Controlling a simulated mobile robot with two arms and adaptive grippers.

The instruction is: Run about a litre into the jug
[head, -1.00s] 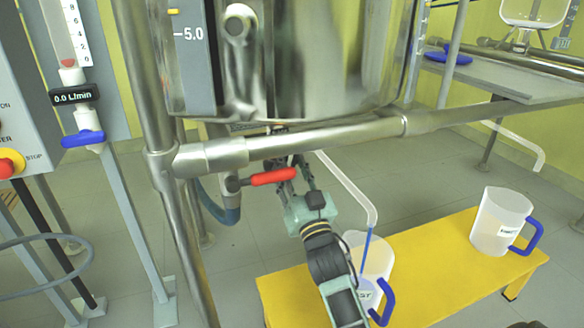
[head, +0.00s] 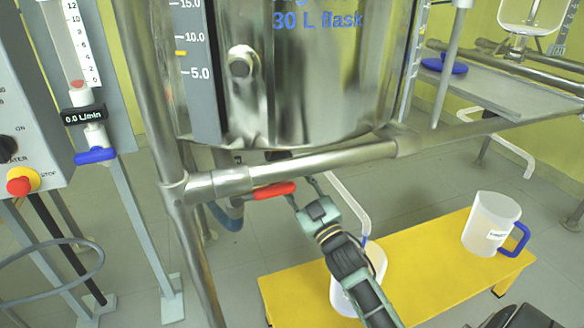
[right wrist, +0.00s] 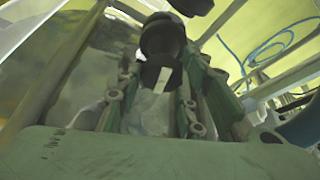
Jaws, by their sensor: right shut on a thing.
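The red valve handle (head: 274,190) lies roughly level under the steel rail below the flask (head: 300,70). My right gripper (head: 304,190) is at the handle's right end, shut on it; the grip is small and partly hidden. In the right wrist view (right wrist: 155,100) the fingers show close up around dark and pale parts, with no red visible. A clear bent spout (head: 350,200) ends above a jug (head: 342,298), largely hidden behind my right arm. A short bit of blue shows at the spout's end. The jug's level is hidden. My left gripper is not in view.
The jug stands on a yellow bench (head: 420,278). A second jug with a blue handle (head: 490,225) stands at the bench's right. Steel frame posts (head: 160,120) and the rail hem in the valve. A control box with a red stop button (head: 20,185) is at left.

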